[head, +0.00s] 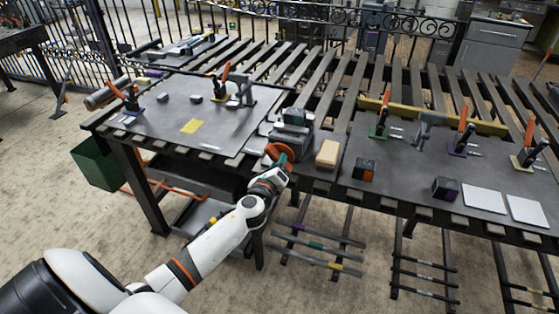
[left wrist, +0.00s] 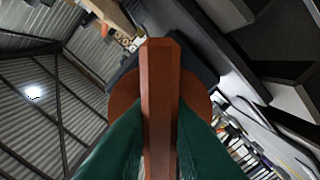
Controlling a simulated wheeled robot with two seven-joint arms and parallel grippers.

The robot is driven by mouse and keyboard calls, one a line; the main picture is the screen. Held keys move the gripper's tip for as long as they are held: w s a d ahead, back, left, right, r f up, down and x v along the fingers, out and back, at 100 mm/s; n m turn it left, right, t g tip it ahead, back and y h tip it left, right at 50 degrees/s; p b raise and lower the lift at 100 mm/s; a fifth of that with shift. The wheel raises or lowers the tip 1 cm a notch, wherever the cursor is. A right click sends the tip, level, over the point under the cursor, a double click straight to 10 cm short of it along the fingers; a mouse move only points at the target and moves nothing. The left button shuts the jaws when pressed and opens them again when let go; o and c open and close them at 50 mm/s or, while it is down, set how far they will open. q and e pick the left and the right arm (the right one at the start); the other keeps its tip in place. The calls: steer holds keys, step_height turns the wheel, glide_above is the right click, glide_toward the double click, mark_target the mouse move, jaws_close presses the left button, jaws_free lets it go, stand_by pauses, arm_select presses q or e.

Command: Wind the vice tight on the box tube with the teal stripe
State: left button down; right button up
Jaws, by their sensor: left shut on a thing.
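The grey bench vice (head: 291,137) stands at the front edge of the bench, left of centre. A dark piece with a green-teal band (head: 295,117) sits at its top; I cannot tell how closely the jaws meet it. The vice's orange-red handwheel (head: 276,152) faces me at the edge. My left gripper (head: 284,164) is at this wheel. In the left wrist view its green fingers are shut around an orange-brown bar (left wrist: 161,100), with a round orange disc (left wrist: 124,95) behind it. The fingers hide part of the wheel. My right gripper is out of view.
A tan block (head: 327,153) and dark cubes (head: 363,169) stand right of the vice. Toggle clamps with orange handles (head: 383,115) stand on the plates. Striped bars (head: 315,245) lie on a low rack below. A green bin (head: 97,164) is at left.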

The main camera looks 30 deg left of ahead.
arm_select(q)
steer(key=shift+s+f+m, duration=0.1)
steer(key=shift+f+m, duration=0.2)
steer(key=shift+m, duration=0.9)
steer(key=shift+f+p, duration=0.1)
steer(key=shift+p, duration=0.2)
steer(key=c, duration=1.6)
jaws_free()
steer(key=shift+o, duration=1.2)
steer(key=shift+r, duration=0.25)
steer(key=b+v, duration=0.1)
steer(key=v, duration=1.1)
steer(key=shift+b, duration=0.35)
